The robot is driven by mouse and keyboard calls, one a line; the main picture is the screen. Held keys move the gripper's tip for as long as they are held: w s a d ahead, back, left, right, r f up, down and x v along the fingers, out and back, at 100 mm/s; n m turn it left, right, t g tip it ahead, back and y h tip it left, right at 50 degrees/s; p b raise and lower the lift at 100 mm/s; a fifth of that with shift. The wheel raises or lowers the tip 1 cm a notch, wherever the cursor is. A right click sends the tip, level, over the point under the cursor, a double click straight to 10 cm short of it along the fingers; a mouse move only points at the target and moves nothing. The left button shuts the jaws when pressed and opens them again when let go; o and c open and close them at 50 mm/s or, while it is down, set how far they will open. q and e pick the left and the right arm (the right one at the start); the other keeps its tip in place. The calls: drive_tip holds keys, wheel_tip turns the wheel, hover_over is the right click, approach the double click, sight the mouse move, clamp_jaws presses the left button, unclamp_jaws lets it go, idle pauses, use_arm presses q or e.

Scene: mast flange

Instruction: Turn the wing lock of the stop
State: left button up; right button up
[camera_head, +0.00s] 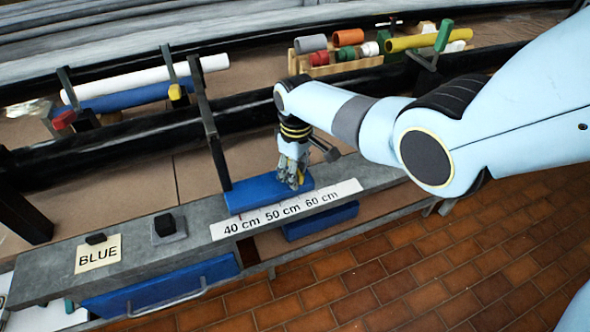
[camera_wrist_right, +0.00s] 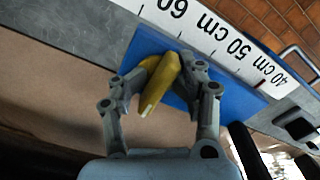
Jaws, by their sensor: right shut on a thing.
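The stop is a blue block (camera_head: 250,192) on the grey bench ledge beside the centimetre scale (camera_head: 290,207). It also shows in the right wrist view (camera_wrist_right: 228,92). The yellow wing lock (camera_wrist_right: 160,85) stands on the blue block, tilted in the wrist picture. My right gripper (camera_head: 294,182) reaches down over the block. In the wrist view its two fingers (camera_wrist_right: 160,78) are closed against the wing lock from both sides. In the head view the fingers hide most of the lock. My left gripper is in neither view.
A label reading BLUE (camera_head: 99,254) and a black block on a grey plate (camera_head: 168,228) lie to the left on the ledge. A dark upright post (camera_head: 208,125) stands close behind the stop. White and blue tubes (camera_head: 145,78) lie on the rack behind.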

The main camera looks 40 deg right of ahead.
drive_tip(key=o, duration=0.8)
drive_tip(key=shift+w+a, duration=0.2)
drive_tip(key=shift+a, duration=0.1)
drive_tip(key=shift+w, duration=0.1)
wheel_tip(320, 180, up, 5)
drive_tip(key=p, duration=0.5)
drive_tip(key=shift+w+r, duration=0.15)
drive_tip(key=shift+d+f, duration=0.1)
drive_tip(key=shift+f, duration=0.1)
